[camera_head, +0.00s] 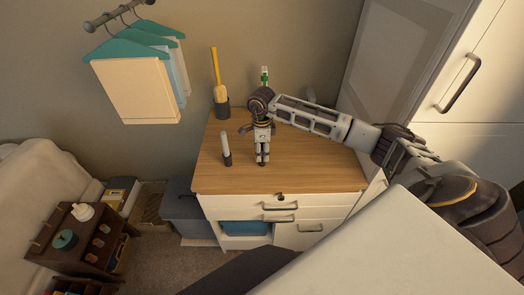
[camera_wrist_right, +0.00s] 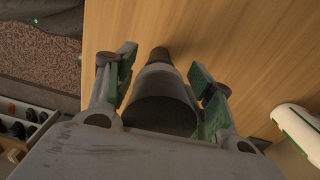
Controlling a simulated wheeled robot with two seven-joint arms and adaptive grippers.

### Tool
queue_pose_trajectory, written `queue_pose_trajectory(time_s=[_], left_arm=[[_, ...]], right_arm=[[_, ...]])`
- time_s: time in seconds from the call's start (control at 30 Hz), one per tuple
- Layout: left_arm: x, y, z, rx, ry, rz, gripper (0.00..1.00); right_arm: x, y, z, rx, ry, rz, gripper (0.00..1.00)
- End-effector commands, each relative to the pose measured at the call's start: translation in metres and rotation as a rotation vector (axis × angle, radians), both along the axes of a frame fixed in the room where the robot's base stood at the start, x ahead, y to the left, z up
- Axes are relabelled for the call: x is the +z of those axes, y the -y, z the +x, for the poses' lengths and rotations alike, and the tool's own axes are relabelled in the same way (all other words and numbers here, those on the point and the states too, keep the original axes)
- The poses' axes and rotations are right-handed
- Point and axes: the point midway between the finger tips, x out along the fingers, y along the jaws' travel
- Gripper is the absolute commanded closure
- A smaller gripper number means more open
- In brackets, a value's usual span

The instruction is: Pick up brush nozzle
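A grey, tapered piece with a dark round end, which looks like the brush nozzle (camera_wrist_right: 160,88), shows between the fingers in the right wrist view. My right gripper (camera_wrist_right: 164,85) has its green-padded fingers spread on both sides of it. I cannot tell whether the pads touch it. In the head view my right gripper (camera_head: 262,160) points down at the wooden dresser top (camera_head: 310,165); the gripper hides the nozzle there. My left gripper is not in view.
A pale tube with a dark base (camera_head: 226,150) stands left of the gripper. A yellow-handled brush in a dark holder (camera_head: 221,100) and a green-topped bottle (camera_head: 265,74) stand behind. The dresser top is clear on the right. A dark wooden rack (camera_head: 75,240) is at lower left.

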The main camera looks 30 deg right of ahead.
Motion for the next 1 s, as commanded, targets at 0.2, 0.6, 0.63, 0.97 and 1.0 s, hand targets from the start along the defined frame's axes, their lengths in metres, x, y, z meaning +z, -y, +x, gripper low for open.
queue_pose_trajectory(time_s=[0.2,0.6,0.63,0.97,1.0], left_arm=[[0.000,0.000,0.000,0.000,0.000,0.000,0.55],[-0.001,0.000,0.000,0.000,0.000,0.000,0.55],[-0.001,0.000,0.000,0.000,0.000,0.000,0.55],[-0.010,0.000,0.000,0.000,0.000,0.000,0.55],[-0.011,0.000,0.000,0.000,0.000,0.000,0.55]], right_arm=[[0.000,0.000,0.000,0.000,0.000,0.000,0.80],[0.004,0.000,0.000,0.000,0.002,-0.001,0.84],[0.006,0.000,0.001,0.000,0.002,-0.001,0.84],[0.042,0.000,0.001,0.001,0.003,-0.001,0.84],[0.048,0.000,0.001,0.001,0.004,0.000,0.84]])
